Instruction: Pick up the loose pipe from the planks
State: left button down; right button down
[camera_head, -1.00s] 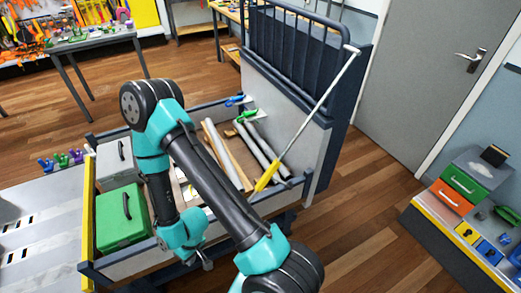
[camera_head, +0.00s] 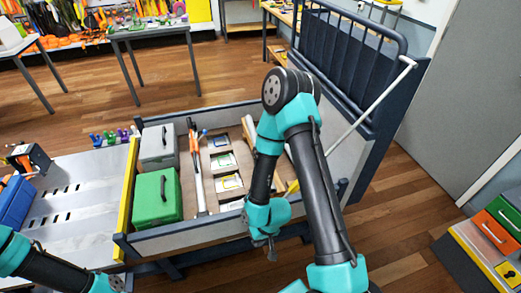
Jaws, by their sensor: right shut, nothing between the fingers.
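My right arm reaches over the grey cart bed, and my right gripper (camera_head: 271,252) hangs at the bed's front wall, shut with nothing in it. A strip of wooden plank (camera_head: 249,133) shows just left of the arm in the bed. The loose pipe cannot be made out; the right arm covers most of the area where grey pipes showed earlier. My left arm shows only at the lower left corner, and its gripper is out of view.
A green case (camera_head: 157,197) and a grey case (camera_head: 158,146) stand in the bed's left end. Long orange-and-white tools (camera_head: 197,172) lie beside them. A pale pole (camera_head: 368,108) leans on the headboard (camera_head: 345,65). A drawer unit (camera_head: 490,240) stands at right.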

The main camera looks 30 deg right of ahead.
pick_arm(q)
jog(key=c, duration=1.8)
grip_release()
jog(key=o, duration=1.3)
